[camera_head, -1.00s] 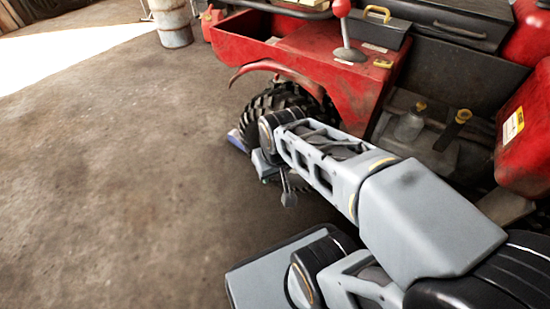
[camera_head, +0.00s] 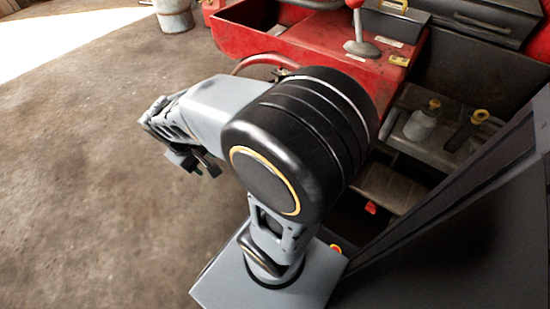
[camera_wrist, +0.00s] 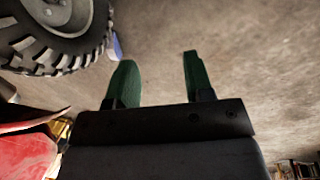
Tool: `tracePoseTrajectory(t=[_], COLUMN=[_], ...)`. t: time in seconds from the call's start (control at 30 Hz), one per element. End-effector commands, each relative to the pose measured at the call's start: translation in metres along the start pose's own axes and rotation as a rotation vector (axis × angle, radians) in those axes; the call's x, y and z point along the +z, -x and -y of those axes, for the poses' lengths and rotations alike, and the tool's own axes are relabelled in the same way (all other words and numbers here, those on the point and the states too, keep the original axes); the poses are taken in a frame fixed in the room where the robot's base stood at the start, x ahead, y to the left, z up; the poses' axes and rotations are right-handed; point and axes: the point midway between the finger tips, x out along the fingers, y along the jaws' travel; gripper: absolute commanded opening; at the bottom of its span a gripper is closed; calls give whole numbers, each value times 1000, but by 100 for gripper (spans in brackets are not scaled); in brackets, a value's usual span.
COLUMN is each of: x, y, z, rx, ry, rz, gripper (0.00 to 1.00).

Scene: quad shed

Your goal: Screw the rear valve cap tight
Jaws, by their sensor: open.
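My gripper (camera_wrist: 158,65) is open in the wrist view, its two green fingers apart with only bare floor between them. A black knobbly tyre (camera_wrist: 95,42) with a pale hub (camera_wrist: 58,8) fills the upper left of the wrist view, apart from the fingers. I cannot make out a valve cap in either current view. In the head view my arm hides the wheel, and the fingers are too small and turned away to make out clearly.
The red quad body (camera_head: 300,50) stands behind my arm, with a red-knobbed lever (camera_head: 361,35). A drum (camera_head: 174,15) stands at the back. The floor on the left is clear.

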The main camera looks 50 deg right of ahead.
Motion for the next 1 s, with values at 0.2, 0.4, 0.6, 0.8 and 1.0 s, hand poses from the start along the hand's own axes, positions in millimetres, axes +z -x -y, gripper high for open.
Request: tracePoseTrajectory(t=[0.2, 0.4, 0.6, 0.8, 1.0], x=[-26, -42, -45, -31, -7], y=[-64, -137, -228, -322, -394], z=[-68, -126, -169, -181, -170], rx=[254, 472, 666, 828, 939], ry=[177, 383, 629, 888, 1097], rz=[372, 675, 917, 1056, 1095], gripper=[48, 48, 48, 48, 48])
